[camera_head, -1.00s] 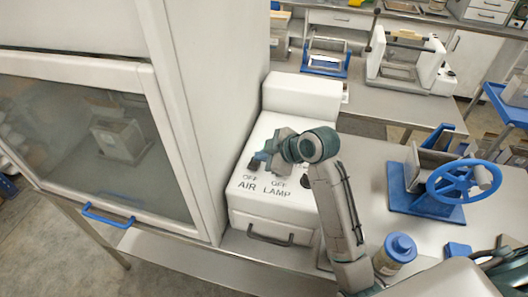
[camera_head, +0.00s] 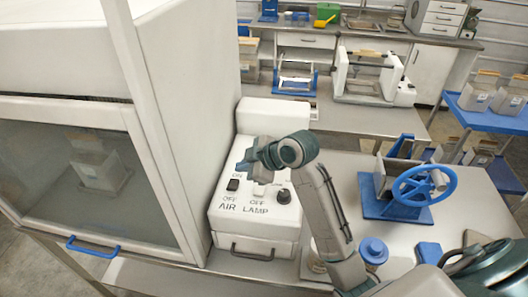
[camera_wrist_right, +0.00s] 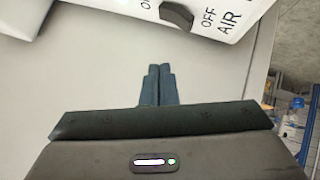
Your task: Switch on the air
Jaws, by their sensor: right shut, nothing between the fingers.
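The white control box (camera_head: 255,222) stands beside the cabinet, with AIR and LAMP labels on its sloped top. The dark AIR rocker switch (camera_head: 233,185) sits between its ON and OFF marks; which side is pressed is not clear. It also shows at the top of the right wrist view (camera_wrist_right: 177,15). My right gripper (camera_head: 243,167) hovers at the upper left of the box top, just behind the AIR switch. In the wrist view its fingers (camera_wrist_right: 157,85) are shut together, empty, and apart from the switch. My left gripper is out of view.
The white cabinet with a glass front (camera_head: 75,180) and blue handle (camera_head: 93,247) stands close on the left. A blue handwheel device (camera_head: 425,186) and a blue-capped jar (camera_head: 373,250) stand right of my arm.

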